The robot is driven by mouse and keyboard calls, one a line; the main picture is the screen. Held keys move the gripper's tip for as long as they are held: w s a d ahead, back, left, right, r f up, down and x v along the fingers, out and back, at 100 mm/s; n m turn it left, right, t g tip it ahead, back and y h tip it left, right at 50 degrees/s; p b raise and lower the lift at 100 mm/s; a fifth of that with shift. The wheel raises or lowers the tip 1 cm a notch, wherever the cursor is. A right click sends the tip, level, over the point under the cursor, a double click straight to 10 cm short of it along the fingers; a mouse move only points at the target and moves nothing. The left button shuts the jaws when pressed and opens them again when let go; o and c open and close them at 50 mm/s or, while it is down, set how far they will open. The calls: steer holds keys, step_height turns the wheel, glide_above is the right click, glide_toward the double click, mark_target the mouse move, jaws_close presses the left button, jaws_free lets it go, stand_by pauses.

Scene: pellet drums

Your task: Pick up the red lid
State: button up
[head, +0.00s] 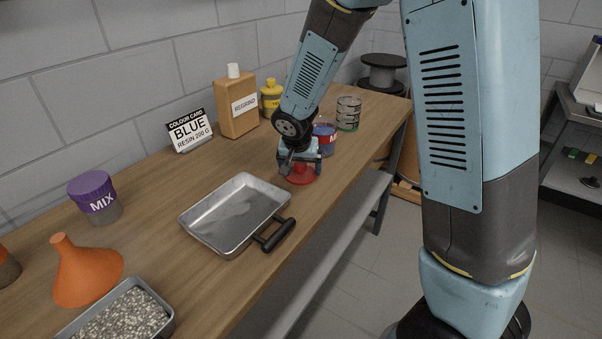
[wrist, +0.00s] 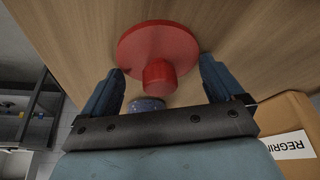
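The red lid (head: 302,177) is a flat disc with a round knob and lies on the wooden bench, right of the metal tray. In the wrist view the lid (wrist: 150,43) is ahead of my gripper (wrist: 162,76), its knob showing between the two fingers with a gap on each side. My gripper (head: 300,162) is open and low over the lid in the head view, hiding part of it. I cannot tell how far down the fingers reach beside the knob.
A metal tray (head: 195,222) with a black handle lies left of the lid. A REGRIND bottle (head: 238,122) stands by the wall. The bench's front edge is near.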

steer(key=c, duration=0.4)
steer(key=shift+r, duration=0.1)
